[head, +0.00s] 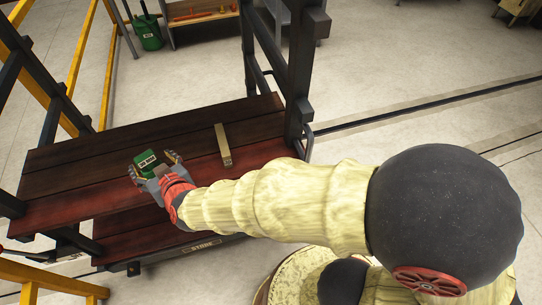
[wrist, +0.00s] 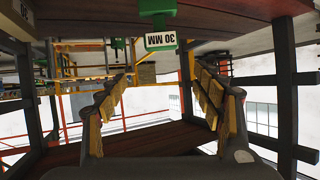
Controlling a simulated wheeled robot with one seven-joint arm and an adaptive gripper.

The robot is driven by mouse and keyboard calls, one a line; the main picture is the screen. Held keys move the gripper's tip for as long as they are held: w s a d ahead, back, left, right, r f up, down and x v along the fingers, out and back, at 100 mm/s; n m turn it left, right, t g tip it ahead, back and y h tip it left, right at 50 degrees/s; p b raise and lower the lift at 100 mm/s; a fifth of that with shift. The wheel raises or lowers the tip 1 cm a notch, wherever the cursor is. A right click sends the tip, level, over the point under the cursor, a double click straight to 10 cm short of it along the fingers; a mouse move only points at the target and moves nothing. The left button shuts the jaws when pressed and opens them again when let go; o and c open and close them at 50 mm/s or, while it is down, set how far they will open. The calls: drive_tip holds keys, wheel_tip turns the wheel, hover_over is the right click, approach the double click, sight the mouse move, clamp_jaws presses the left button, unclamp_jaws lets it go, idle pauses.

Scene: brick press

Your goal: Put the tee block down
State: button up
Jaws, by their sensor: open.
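The tee block is the green block (head: 147,158) with a pale label, seen in the head view over the dark red-brown planks of the bench (head: 85,152), near their left part. In the wrist view the green block (wrist: 158,9) shows at the top edge, partly cut off, against a brown plank; its white "30 MM" label reads upside down. My gripper (head: 153,165) is open, its fingers spread to either side of the block in the head view. In the wrist view my gripper (wrist: 162,78) has a wide empty gap between its fingers. Contact under the block cannot be told.
A tan bar (head: 223,145) lies on the planks to the right of my gripper. A dark post (head: 301,65) rises at the bench's right end, and dark and yellow frame bars stand at the left. A green can (head: 148,32) stands on the floor behind.

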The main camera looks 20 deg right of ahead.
drive_tip(key=s+d+r+g, duration=0.35)
drive_tip(key=d+r, duration=0.65)
drive_tip(key=d, duration=0.4)
drive_tip(key=s+d+r+m+g+h, duration=0.1)
drive_tip(key=s+d+m+g+h, duration=0.2)
drive_tip(key=s+d, duration=1.3)
drive_tip(key=shift+s+d+r+m+h, duration=0.3)
drive_tip(key=shift+d+h, duration=0.6)
drive_tip(key=shift+d, duration=0.3)
drive_tip(key=shift+a, duration=0.1)
